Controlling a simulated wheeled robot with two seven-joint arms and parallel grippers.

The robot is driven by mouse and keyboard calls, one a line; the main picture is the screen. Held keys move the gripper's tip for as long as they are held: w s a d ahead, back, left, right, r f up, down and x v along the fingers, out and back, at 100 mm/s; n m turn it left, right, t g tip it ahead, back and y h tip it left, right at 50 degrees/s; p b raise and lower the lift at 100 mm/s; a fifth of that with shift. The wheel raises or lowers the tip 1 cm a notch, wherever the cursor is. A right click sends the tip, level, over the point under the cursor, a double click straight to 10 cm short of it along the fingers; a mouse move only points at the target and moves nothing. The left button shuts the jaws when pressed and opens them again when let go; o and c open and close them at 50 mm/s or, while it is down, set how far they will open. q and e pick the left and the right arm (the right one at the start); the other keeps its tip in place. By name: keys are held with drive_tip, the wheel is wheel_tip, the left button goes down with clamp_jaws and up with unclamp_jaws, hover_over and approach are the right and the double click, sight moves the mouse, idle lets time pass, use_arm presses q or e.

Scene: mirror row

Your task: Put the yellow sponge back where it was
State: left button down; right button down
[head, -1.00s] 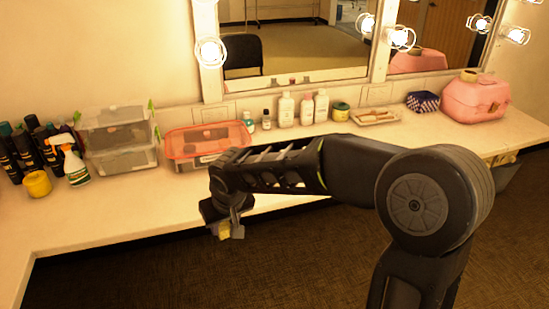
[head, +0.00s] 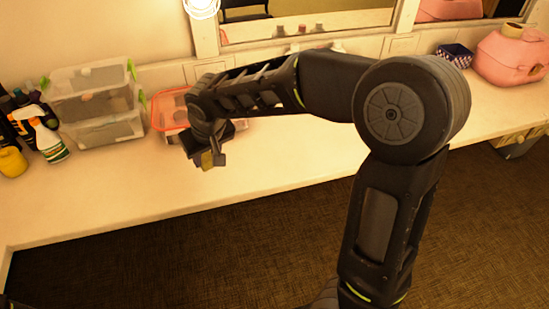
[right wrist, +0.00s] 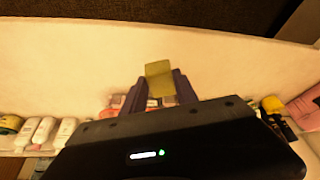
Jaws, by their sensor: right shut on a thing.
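My right gripper (head: 212,161) is shut on the yellow sponge (head: 207,160), a small block between its fingers. In the head view it hangs over the counter (head: 290,165), in front of the red-rimmed clear box (head: 168,112). In the right wrist view the sponge (right wrist: 159,78) sticks out between the two dark fingertips, with bare counter beyond it. I cannot tell how high above the counter it is. My arm hides part of the red-rimmed box and the counter behind it. My left gripper is not in view.
Clear stacked bins (head: 97,105), a spray bottle (head: 48,138) and a yellow container (head: 12,162) stand at the left. A pink case (head: 512,57) and a dark patterned box (head: 454,54) stand at the back right. The front counter strip is clear.

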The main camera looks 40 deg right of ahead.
drive_tip(key=w+d+f+m+b, duration=0.1)
drive_tip(key=d+b, duration=0.3)
drive_tip(key=d, duration=0.7)
drive_tip(key=w+d+f+m+h+b, duration=0.1)
drive_tip(key=d+f+b, duration=0.3)
drive_tip(key=d, duration=0.8)
drive_tip(key=shift+w+f+m+b, duration=0.2)
drive_tip(key=shift+f+m+b, duration=0.15)
drive_tip(key=shift+m+b, duration=0.45)
drive_tip(key=shift+f, duration=2.5)
drive_tip(key=shift+f, duration=0.1)
wheel_tip(320, 180, down, 5)
drive_tip(key=shift+r, duration=0.1)
